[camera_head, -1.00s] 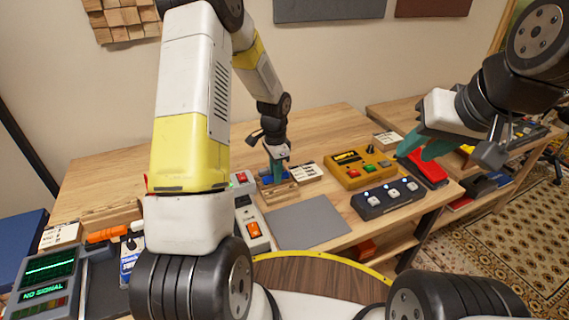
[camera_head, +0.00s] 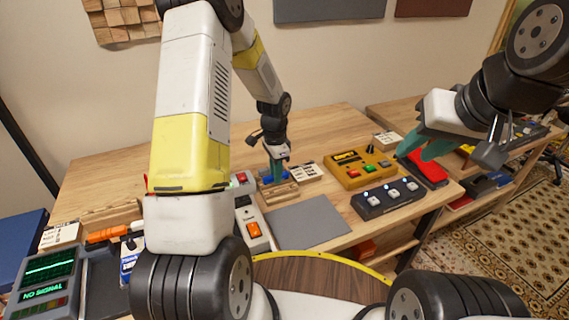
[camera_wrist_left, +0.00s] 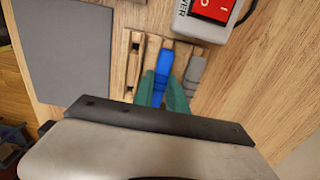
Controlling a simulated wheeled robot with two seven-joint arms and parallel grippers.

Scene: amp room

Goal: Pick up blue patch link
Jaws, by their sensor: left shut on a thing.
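The blue patch link (camera_wrist_left: 163,72) lies in a slotted wooden holder (camera_wrist_left: 131,72), between an empty-looking slot and a grey link (camera_wrist_left: 194,72). My left gripper (camera_wrist_left: 165,94) has its teal fingers on the near end of the blue link, shut on it. In the head view the left gripper (camera_head: 276,172) points down at the wooden holder (camera_head: 280,192), and a bit of the blue link (camera_head: 266,180) shows beside the fingers. My right gripper (camera_head: 428,145) hangs at the right above a red pedal; whether it is open or shut is unclear.
A power strip with a red switch (camera_wrist_left: 212,8) is close to the holder. A grey mat (camera_head: 305,222) lies in front. A yellow box (camera_head: 358,168) and a dark pedal with white buttons (camera_head: 386,198) stand to the right. A NO SIGNAL meter (camera_head: 45,280) is at the far left.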

